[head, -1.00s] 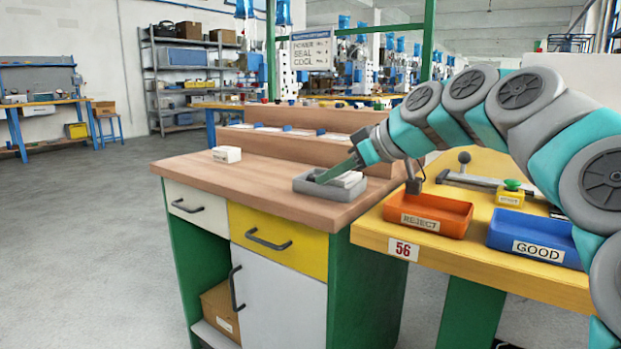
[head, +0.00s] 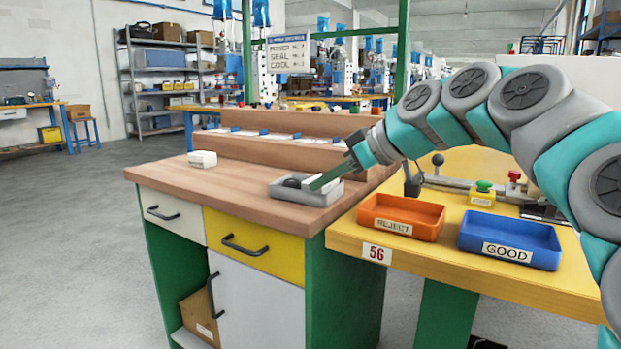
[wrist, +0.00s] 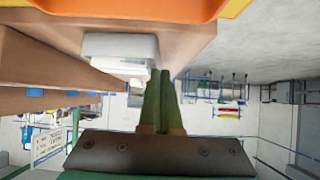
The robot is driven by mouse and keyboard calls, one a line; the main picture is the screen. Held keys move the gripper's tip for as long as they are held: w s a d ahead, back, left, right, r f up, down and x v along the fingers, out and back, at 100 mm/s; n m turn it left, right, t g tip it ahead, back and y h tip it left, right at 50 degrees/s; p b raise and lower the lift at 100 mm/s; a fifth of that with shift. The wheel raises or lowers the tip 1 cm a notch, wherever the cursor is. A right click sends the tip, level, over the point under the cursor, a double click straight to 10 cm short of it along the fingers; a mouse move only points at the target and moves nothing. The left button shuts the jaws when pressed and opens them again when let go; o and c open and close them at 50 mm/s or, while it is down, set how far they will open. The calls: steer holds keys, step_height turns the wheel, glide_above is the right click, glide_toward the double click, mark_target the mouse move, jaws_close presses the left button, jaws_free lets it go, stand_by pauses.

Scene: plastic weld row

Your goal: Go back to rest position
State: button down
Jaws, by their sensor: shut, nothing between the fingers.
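My gripper (head: 314,186) shows at the end of the grey and teal arm, with its slim green fingers angled down to the left. In the head view they overlap the small grey tray (head: 305,197) on the wooden bench. I cannot tell whether they touch it. In the wrist view the two green fingers (wrist: 161,78) lie side by side, shut, with nothing between them. The grey tray holds a dark round item (head: 292,183) and something white, partly hidden by the fingers. A pale tray-like shape (wrist: 120,47) is beside the fingertips in the wrist view.
An orange REJECT tray (head: 402,232) and a blue GOOD tray (head: 508,261) stand on the yellow table (head: 455,278) under my arm. A white box (head: 202,159) sits on the wooden bench (head: 235,184). Open floor lies left.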

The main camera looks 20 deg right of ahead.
steer(key=s+d, duration=0.1)
steer(key=s, duration=0.1)
steer(key=s+d, duration=0.3)
steer(key=s, duration=0.2)
steer(key=shift+d+r, duration=0.1)
steer(key=shift+d, duration=0.3)
steer(key=s+a+f+m+g+h+p, duration=0.1)
steer(key=s+a+f+g+p, duration=0.25)
steer(key=a, duration=0.45)
steer(key=s+a+f+g+h+p, duration=0.1)
steer(key=s+a+f+g+p, duration=0.15)
steer(key=s+a+f, duration=0.4)
steer(key=s+f+m+g+h+p, duration=0.4)
steer(key=s+f+m+p, duration=0.2)
steer(key=s+f, duration=0.5)
steer(key=s, duration=0.3)
steer(key=shift+s+a+g, duration=0.15)
steer(key=shift+s+g, duration=0.15)
steer(key=shift+g, duration=0.1)
steer(key=shift+f, duration=0.1)
